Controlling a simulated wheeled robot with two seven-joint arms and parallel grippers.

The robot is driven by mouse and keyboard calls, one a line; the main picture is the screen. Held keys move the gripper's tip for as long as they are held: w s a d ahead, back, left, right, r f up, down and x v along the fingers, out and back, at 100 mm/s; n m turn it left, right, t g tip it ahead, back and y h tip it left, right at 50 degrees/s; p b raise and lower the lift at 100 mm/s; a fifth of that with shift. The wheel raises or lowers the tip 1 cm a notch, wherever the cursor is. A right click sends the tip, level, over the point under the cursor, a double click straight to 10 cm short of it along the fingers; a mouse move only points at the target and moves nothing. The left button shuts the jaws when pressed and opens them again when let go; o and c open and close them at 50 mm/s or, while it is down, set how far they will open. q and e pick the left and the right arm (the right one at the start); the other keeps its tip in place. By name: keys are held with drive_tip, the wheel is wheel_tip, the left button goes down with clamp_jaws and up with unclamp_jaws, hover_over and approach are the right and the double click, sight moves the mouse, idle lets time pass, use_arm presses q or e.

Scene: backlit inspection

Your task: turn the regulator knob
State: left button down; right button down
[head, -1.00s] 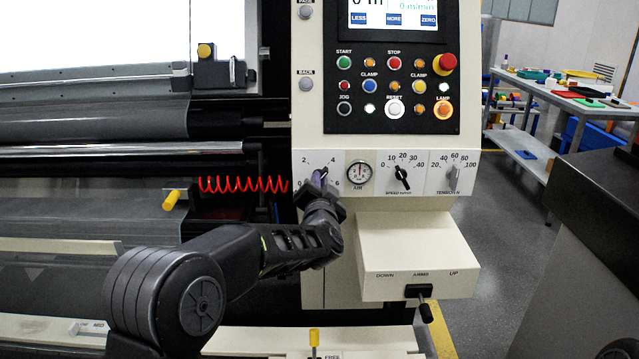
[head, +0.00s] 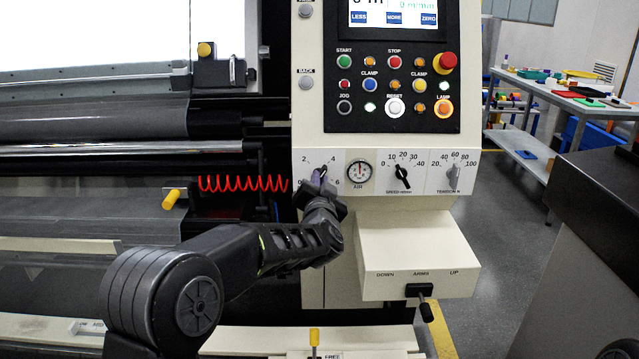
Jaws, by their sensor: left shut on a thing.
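The gripper's fingers and wrist hide the lower part of the knob and dial. The knob's top edge leans a little to the right. My right gripper is not in view.
The speed knob (head: 402,175) and the tension knob (head: 453,178) are to the right on the same panel. Above is the black button panel (head: 391,90). Below, a cream box (head: 417,258) with an ARMS lever (head: 424,300) juts out. A red coiled hose (head: 243,184) hangs to the left.

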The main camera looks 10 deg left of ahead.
use_arm(q)
drive_tip(key=shift+a+f+n+b, duration=0.15)
drive_tip(key=shift+n+b, duration=3.85)
drive_tip(key=shift+n, duration=3.65)
drive_tip(key=shift+f+n+b, duration=0.15)
drive_tip(key=shift+n+b, duration=3.8)
drive_tip(key=shift+n, duration=3.7)
drive_tip(key=c, duration=1.5)
unclamp_jaws()
drive_tip(key=shift+r, duration=0.1)
drive_tip(key=shift+s, duration=0.1)
